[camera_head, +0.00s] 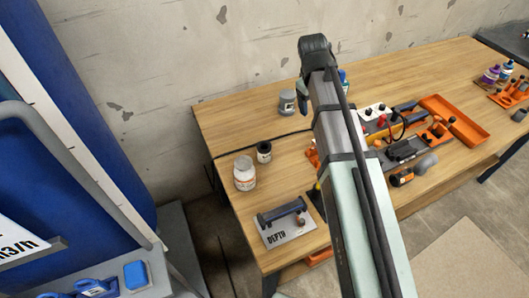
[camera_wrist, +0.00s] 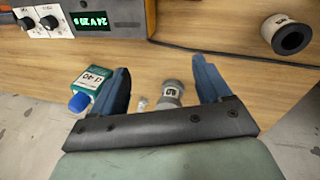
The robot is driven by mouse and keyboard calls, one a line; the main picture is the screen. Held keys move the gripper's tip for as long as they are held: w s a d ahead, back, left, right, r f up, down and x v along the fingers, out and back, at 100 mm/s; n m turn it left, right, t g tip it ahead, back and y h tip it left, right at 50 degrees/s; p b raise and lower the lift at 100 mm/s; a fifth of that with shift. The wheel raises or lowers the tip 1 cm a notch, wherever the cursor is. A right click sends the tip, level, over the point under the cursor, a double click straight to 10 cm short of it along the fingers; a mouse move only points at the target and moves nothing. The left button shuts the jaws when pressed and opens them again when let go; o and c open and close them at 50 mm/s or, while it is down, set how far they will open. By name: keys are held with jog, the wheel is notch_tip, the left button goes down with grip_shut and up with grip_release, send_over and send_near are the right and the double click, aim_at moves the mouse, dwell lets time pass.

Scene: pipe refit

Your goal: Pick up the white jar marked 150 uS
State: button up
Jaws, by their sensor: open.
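A white jar (camera_head: 244,173) with a label stands upright on the wooden table, near its left end, in the head view. Its marking is too small to read there. My gripper (camera_wrist: 162,63) is open, with its two blue fingers apart over the table edge in the wrist view. A grey labelled container (camera_wrist: 171,93) shows between the fingers, with a small pale item beside it; I cannot tell that it is held. The white jar is not clearly seen in the wrist view.
A DEPTH plate (camera_head: 287,226) lies in front. A teal bottle (camera_wrist: 88,88) is beside my left finger. An orange tray (camera_head: 455,120) and tools crowd the right.

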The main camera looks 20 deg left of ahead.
aim_at(264, 151)
jog(key=s+a+n+g+y, duration=0.1)
jog(key=s+a+n+g, duration=0.15)
jog(key=s+a, duration=1)
jog(key=shift+n, duration=0.35)
jog(key=shift+s+d+f, duration=0.1)
jog(key=shift+d+f, duration=0.05)
jog(key=shift+f, duration=2.25)
jog(key=shift+s+d+f, duration=0.1)
jog(key=shift+f, duration=2.35)
jog(key=shift+s+d+f, duration=0.1)
jog(key=shift+d+f, duration=0.05)
jog(key=shift+f, duration=2.25)
jog(key=shift+c, duration=0.2)
jog(key=c, duration=1.1)
jog(key=shift+r, duration=0.15)
